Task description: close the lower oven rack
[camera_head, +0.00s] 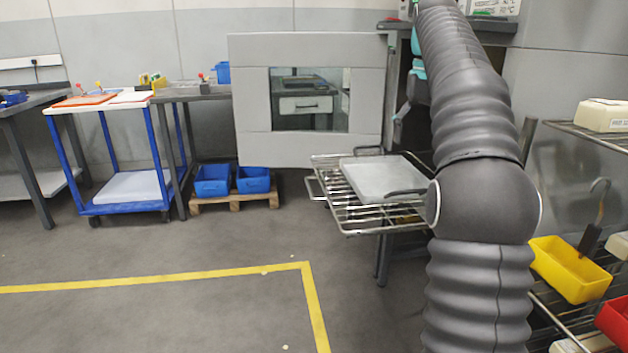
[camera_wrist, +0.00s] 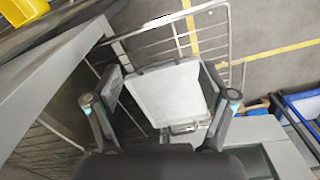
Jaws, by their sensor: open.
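A wire rack (camera_head: 353,222) sticks out in front of the oven, with a flat grey tray (camera_head: 384,178) lying on it. I cannot tell whether this is the lower rack. The oven door (camera_head: 250,95) stands open to the left, with a window in it. My arm hides much of the oven opening and my gripper in the head view. In the wrist view my gripper (camera_wrist: 164,84) is open, its fingers spread either side of the pale tray (camera_wrist: 168,95) as seen from above. The rack's wire rim (camera_wrist: 228,42) shows beyond it. I cannot tell whether the fingers touch anything.
A blue-framed cart (camera_head: 125,209) and blue bins (camera_head: 213,180) on a wooden pallet stand at the left. A shelf with a yellow bin (camera_head: 570,269) and a red bin (camera_head: 614,322) is at the right. The floor left of the rack is clear, with a yellow line (camera_head: 180,278).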

